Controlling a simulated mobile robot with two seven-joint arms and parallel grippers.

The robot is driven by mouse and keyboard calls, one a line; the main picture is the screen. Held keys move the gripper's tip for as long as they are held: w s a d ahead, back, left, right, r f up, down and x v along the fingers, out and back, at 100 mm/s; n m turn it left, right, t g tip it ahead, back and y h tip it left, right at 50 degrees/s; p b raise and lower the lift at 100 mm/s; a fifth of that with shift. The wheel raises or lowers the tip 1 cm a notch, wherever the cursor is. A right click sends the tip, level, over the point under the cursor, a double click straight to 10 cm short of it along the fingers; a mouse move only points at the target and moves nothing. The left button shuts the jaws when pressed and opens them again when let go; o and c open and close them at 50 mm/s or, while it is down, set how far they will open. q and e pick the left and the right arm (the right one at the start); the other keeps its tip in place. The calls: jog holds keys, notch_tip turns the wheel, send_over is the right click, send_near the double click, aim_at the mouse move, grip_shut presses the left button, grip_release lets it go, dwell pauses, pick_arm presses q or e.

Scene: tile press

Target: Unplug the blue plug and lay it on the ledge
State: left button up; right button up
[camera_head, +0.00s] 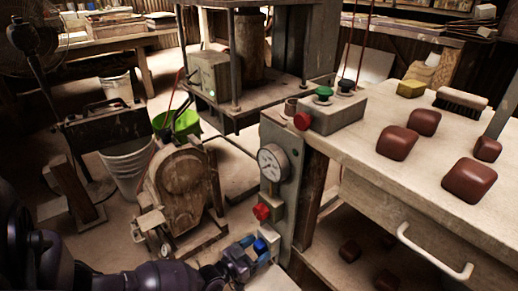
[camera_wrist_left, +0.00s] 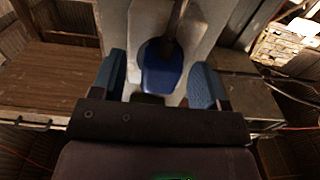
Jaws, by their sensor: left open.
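The blue plug (camera_wrist_left: 164,72) shows in the left wrist view, seated in a round socket on a pale panel, with a dark cord rising from it. In the head view the plug (camera_head: 260,246) shows low on the press's grey post. My left gripper (camera_wrist_left: 159,84) is open, its two blue-padded fingers on either side of the plug, with a visible gap on each side. In the head view my left gripper (camera_head: 254,249) reaches in from the lower left and partly hides the plug and socket. Which surface is the ledge is not clear. My right gripper is out of view.
The grey post carries a pressure gauge (camera_head: 273,163) and a red knob (camera_head: 262,211) above the plug. A workbench (camera_head: 360,158) with brown tiles, a brush (camera_head: 460,101) and a button box (camera_head: 331,113) stands to the right. A motor (camera_head: 184,190) stands left of the post.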

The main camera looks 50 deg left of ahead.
aim_at(256, 250)
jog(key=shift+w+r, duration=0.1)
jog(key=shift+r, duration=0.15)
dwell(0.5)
pick_arm(q)
jog(key=shift+c, duration=0.5)
grip_shut()
jog(key=shift+s+a+p, duration=0.1)
jog(key=shift+s+p, duration=0.25)
jog(key=shift+s, duration=0.9)
jog(key=shift+s+a+p, duration=0.1)
jog(key=shift+s+p, duration=0.2)
jog(key=shift+s, duration=1.45)
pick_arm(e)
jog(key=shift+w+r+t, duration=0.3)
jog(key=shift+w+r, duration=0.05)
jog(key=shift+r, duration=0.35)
